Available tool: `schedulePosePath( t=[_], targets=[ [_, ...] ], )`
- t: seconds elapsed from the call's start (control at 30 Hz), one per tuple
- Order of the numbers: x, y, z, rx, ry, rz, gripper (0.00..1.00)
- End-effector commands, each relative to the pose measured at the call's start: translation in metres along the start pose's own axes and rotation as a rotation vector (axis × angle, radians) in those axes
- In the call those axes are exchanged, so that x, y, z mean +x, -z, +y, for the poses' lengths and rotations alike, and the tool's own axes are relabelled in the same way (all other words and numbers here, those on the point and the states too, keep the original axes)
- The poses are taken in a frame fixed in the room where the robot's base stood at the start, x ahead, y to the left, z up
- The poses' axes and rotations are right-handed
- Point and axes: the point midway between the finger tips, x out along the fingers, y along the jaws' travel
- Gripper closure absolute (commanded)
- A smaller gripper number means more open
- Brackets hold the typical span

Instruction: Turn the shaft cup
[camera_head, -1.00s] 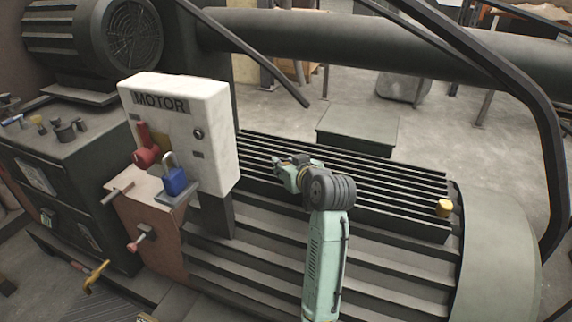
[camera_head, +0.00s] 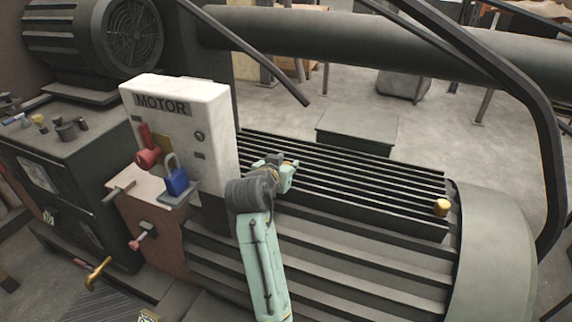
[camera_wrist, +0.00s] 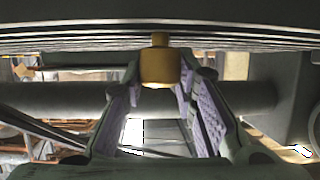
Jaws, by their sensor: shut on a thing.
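A small yellow cup (camera_wrist: 160,66) with a narrower neck shows between the fingers of my gripper (camera_wrist: 162,76) in the wrist view. The neck meets the dark slatted surface at the top of that picture. My gripper is shut on this cup, one purple-padded finger on each side. In the head view my gripper (camera_head: 276,168) is low over the left part of the slatted top (camera_head: 350,188) of the big green machine. The held cup is mostly hidden there by the gripper and wrist.
A second yellow cup (camera_head: 442,207) stands at the right end of the slatted top. A white MOTOR box (camera_head: 195,125) with a red handle (camera_head: 148,158) and blue padlock (camera_head: 176,181) rises close left of my arm. A dark bent bar (camera_head: 540,110) passes at the right.

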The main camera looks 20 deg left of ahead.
Motion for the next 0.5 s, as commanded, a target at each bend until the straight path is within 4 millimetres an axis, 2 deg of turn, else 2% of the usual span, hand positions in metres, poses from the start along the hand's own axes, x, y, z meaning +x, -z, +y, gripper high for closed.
schedulePosePath(
  t=[0.5],
  targets=[
    [0.0004, -0.0001, -0.0003, 0.01, -0.029, -0.001, 1.0]
  ],
)
